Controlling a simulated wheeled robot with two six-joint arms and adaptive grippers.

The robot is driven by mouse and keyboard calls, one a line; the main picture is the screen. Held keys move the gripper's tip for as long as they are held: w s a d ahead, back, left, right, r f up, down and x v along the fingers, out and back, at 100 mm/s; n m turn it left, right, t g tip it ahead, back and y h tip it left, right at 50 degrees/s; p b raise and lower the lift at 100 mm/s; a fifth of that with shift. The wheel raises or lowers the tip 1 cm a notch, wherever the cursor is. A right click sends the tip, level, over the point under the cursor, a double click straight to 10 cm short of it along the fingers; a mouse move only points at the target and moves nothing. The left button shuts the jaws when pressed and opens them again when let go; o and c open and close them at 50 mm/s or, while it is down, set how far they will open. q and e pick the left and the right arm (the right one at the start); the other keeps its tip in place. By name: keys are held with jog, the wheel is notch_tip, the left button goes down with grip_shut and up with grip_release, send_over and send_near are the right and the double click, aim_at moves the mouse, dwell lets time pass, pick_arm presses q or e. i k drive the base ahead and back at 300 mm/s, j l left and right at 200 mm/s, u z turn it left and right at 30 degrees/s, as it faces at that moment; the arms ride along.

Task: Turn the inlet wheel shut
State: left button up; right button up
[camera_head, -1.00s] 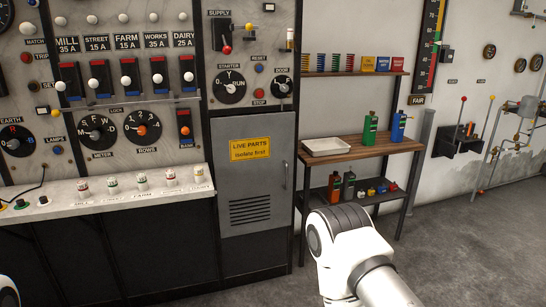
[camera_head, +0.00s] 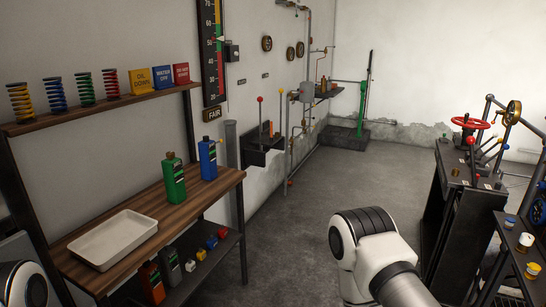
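A red handwheel (camera_head: 470,124) sits on top of a dark machine stand at the right of the head view. A brass-coloured wheel (camera_head: 513,112) stands upright just right of it. No readable label shows which one is the inlet wheel. Both are well away from me, across open floor. Part of my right arm shows at the bottom centre and a piece of my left arm at the bottom left corner. Neither gripper is in view, so I cannot see whether they are open or shut.
A wooden bench (camera_head: 190,198) with a white tray (camera_head: 113,238), a green bottle (camera_head: 174,178) and a blue bottle (camera_head: 208,158) is close on the left. A dark machine stand (camera_head: 455,205) is on the right. Grey floor (camera_head: 300,215) between them is clear.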

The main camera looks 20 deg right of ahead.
aim_at(471, 119)
jog(key=i+l+z, duration=0.3)
jog(key=i+z, duration=0.15)
jog(key=i, duration=0.3)
jog(key=i+z, duration=0.45)
jog(key=i, duration=0.3)
jog(key=i+j+z, duration=0.15)
jog(key=i+z, duration=0.35)
jog(key=i, duration=0.3)
